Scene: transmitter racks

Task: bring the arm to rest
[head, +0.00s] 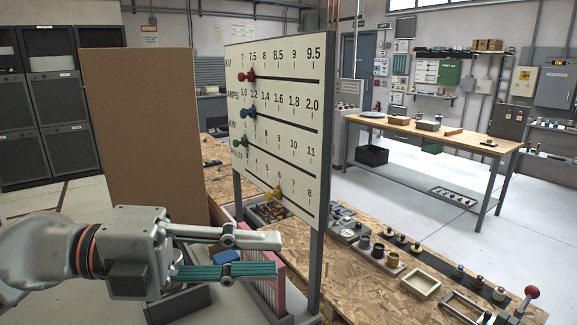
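My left arm comes in from the lower left, and its gripper (277,254) points to the right. Its two fingers are apart, with a gap and no held object between them. The fingertips show in front of the lower part of a white scale board (290,150); I cannot tell whether they touch anything. The board carries a red pointer (246,76), a blue pointer (248,113), a green pointer (240,142) and a yellow pointer (273,193), each by its own scale row. My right gripper is not in view.
A wooden bench (372,285) with knobs, small trays and a red-topped lever (531,292) spreads at the lower right. A brown panel (140,130) stands behind my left arm. A second table (440,133) stands at the back right, with open floor before it.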

